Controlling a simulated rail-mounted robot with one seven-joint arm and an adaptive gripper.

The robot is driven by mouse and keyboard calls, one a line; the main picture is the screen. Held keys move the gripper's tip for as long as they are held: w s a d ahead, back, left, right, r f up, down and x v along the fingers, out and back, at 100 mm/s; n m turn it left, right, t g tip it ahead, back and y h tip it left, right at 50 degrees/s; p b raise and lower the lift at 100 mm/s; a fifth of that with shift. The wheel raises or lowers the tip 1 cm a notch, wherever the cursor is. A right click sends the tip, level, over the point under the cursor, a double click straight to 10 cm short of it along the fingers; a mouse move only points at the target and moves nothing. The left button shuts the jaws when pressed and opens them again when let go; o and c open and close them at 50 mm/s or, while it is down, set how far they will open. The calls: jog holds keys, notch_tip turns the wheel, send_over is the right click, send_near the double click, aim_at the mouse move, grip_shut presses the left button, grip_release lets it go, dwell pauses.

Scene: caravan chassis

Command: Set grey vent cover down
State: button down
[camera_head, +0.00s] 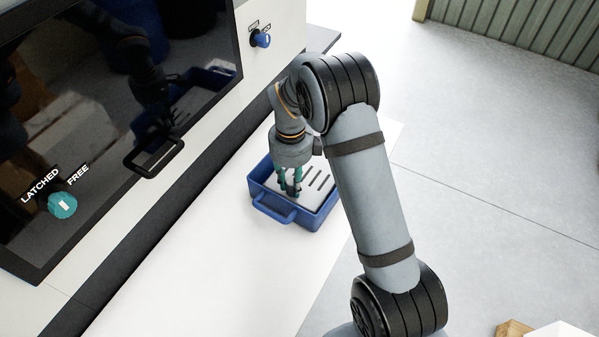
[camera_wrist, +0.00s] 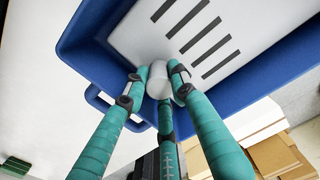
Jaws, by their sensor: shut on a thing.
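The grey vent cover (camera_head: 313,189) is a pale flat plate with several dark slots. It lies within the walls of a blue tray (camera_head: 312,220), roughly level; I cannot tell whether it touches the tray floor. In the wrist view the vent cover (camera_wrist: 140,32) shows a round pale knob (camera_wrist: 158,88) near its edge. My gripper (camera_head: 290,190) points down into the tray, and its teal fingers are shut on that knob in the wrist view (camera_wrist: 158,78). The fingers hide part of the cover.
The tray stands on a white worktop (camera_head: 215,240) with clear room to the left and front. Cardboard boxes (camera_wrist: 275,155) show lower right.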

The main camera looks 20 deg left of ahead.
jog(key=w+p, duration=0.3)
jog(key=shift+w+d, duration=0.3)
jog(key=shift+w, duration=0.1)
jog(key=shift+f, duration=0.65)
jog(key=c, duration=1.4)
grip_release()
jog(key=shift+c, duration=0.2)
jog(key=shift+a+r, duration=0.1)
jog(key=shift+r, duration=0.45)
notch_tip(320, 180, up, 11)
jog(key=b, duration=0.2)
